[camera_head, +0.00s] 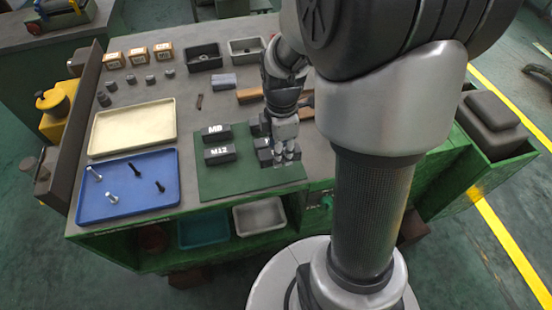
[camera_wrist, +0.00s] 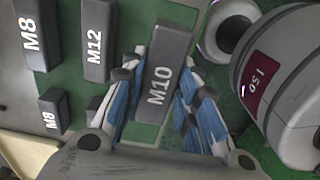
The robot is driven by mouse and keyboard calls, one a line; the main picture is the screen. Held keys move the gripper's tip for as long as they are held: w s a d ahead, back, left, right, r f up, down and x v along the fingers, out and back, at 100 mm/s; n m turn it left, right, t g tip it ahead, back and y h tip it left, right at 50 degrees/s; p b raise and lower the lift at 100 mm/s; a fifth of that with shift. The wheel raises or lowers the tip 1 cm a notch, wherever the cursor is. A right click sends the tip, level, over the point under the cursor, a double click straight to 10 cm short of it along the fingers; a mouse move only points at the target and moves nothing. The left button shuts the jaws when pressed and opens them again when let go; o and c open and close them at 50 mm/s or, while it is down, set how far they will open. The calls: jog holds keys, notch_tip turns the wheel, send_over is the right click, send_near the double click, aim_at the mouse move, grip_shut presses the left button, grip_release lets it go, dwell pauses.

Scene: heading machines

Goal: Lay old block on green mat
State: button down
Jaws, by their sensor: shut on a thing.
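My gripper (camera_head: 284,158) is over the right part of the green mat (camera_head: 225,185). In the wrist view my gripper (camera_wrist: 158,92) has its blue-padded fingers on both sides of a dark grey block marked M10 (camera_wrist: 170,50), shut on it. The block is at or just above the mat; I cannot tell if it touches. In the head view the held block (camera_head: 264,152) is partly hidden by the fingers. Other dark blocks lie on the mat: M8 (camera_head: 216,131), M12 (camera_head: 220,154), and a smaller M8 block in the wrist view (camera_wrist: 54,110). No marking reads "old".
A blue tray (camera_head: 128,205) with several bolts and an empty cream tray (camera_head: 133,127) lie left of the mat. Wooden blocks (camera_head: 138,56), small grey parts and two bins (camera_head: 205,57) are at the back. The mat's front-left part is clear.

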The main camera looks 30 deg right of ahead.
aim_at(280, 172)
jog(key=shift+f+b, duration=0.85)
jog(key=shift+f, duration=1.9)
jog(key=shift+f, duration=0.1)
jog(key=shift+f, duration=0.15)
jog(key=c, duration=1.2)
grip_release()
jog(key=shift+c, duration=0.2)
notch_tip(280, 172, up, 12)
jog(key=p, duration=0.4)
jog(key=shift+r, duration=0.2)
jog(key=s+a+r+m+t, duration=0.4)
jog(key=s+a+r+m, duration=0.6)
jog(key=s+m, duration=0.3)
jog(key=shift+s+a+r+m+t, duration=0.35)
jog(key=shift+r+m, duration=0.4)
jog(key=shift+m, duration=0.15)
